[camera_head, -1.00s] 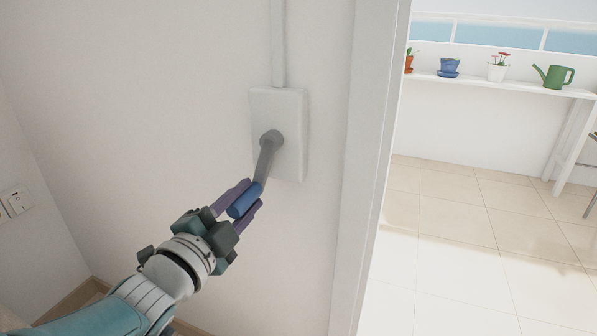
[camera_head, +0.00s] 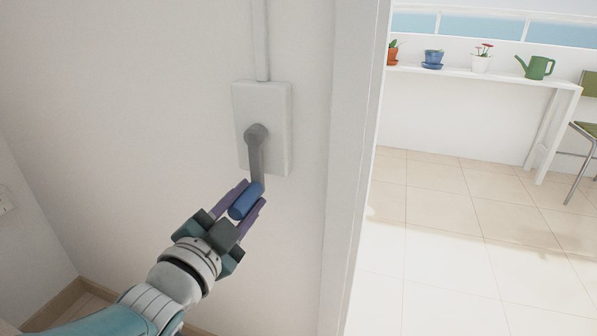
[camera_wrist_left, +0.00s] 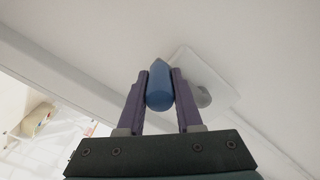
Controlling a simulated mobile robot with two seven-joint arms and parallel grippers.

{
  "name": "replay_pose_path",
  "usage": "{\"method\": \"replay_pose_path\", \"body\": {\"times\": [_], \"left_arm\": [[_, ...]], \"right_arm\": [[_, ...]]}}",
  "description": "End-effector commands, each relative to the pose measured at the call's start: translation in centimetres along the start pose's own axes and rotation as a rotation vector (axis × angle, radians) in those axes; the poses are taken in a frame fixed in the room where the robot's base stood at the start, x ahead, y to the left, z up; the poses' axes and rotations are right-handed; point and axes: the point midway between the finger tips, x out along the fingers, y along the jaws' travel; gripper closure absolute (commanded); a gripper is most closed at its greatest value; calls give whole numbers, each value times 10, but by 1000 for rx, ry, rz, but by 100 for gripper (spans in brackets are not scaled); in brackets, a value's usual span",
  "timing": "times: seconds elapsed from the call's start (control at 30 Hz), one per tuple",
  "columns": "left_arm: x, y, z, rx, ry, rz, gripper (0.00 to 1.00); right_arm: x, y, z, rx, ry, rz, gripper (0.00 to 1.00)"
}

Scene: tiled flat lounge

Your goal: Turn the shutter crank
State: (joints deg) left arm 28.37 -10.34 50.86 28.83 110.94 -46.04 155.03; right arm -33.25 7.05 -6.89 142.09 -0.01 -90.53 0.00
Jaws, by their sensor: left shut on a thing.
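The shutter crank has a grey arm (camera_head: 255,158) hanging down from a pivot on a white wall plate (camera_head: 278,105), with a blue handle (camera_head: 246,201) at its lower end. In the head view the crank arm points almost straight down. My left gripper (camera_head: 247,202) comes from the lower left and is shut on the blue handle, a purple finger on each side. In the left wrist view the blue handle (camera_wrist_left: 160,86) sits between the two fingers, with the white plate (camera_wrist_left: 213,75) behind. My right gripper is not in view.
A white door frame (camera_head: 352,150) stands just right of the crank. Beyond it is a tiled floor (camera_head: 450,240) with free room, a white shelf (camera_head: 480,78) with potted plants and a green watering can (camera_head: 537,67), and a chair (camera_head: 588,125). A switch (camera_head: 5,200) is at far left.

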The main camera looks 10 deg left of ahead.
Motion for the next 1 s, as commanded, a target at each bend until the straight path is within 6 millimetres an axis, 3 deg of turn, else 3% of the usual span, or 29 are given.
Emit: {"method": "replay_pose_path", "body": {"times": [0.07, 0.1, 0.33, 0.67, 1.0], "left_arm": [[2, -1, -6, 2, 15, -3, 100], [2, -1, -6, 2, 15, -3, 62], [1, -1, -3, 2, 9, -3, 37], [-5, -2, -3, 2, 5, -2, 36], [-68, -4, -4, 2, 3, -1, 36]], "right_arm": [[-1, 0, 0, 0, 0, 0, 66], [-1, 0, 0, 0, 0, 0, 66], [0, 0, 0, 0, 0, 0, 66], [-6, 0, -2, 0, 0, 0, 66], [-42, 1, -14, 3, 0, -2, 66]]}}
